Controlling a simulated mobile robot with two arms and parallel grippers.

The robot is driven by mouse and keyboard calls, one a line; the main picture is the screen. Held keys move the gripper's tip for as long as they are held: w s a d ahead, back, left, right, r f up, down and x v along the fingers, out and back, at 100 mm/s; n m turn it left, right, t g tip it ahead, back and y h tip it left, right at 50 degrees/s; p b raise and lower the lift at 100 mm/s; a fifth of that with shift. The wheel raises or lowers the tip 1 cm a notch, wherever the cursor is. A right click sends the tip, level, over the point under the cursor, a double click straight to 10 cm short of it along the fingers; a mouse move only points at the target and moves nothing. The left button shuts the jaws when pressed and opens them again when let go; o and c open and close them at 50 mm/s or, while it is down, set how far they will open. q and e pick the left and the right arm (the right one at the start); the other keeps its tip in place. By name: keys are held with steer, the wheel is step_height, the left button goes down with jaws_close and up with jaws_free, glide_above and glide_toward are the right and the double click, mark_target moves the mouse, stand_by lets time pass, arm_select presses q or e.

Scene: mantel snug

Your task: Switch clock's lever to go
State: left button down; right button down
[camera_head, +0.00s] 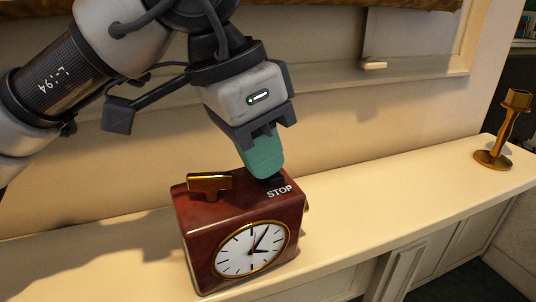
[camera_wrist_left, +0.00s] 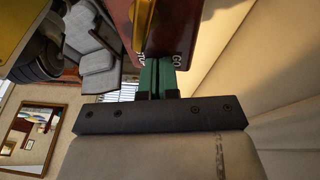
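The clock (camera_head: 240,232) is a dark red-brown box with a white face, standing on the cream mantel. STOP is printed on its top near the front right edge. In the left wrist view the clock (camera_wrist_left: 187,22) shows GO right of the fingers, with STOP partly hidden on their left. My left gripper (camera_head: 265,172) points down at the clock's top beside STOP. Its green fingers (camera_wrist_left: 159,72) are together with only a thin gap. A small dark part, perhaps the lever (camera_head: 277,181), shows beside the fingertips. The fingers hide most of that spot; contact cannot be told.
A brass T-shaped piece (camera_head: 209,184) stands on the clock's top, left of my gripper. A brass candlestick (camera_head: 500,135) stands far right on the mantel (camera_head: 400,194). The mantel between clock and candlestick is clear. The wall rises close behind.

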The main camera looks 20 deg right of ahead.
arm_select(q)
steer(key=shift+f, duration=0.25)
steer(key=shift+r, duration=0.35)
steer(key=b+v, duration=0.1)
steer(key=v, duration=0.9)
steer(key=shift+s+a+r, duration=0.15)
steer(key=shift+a+r, duration=0.05)
steer(key=shift+r, duration=0.05)
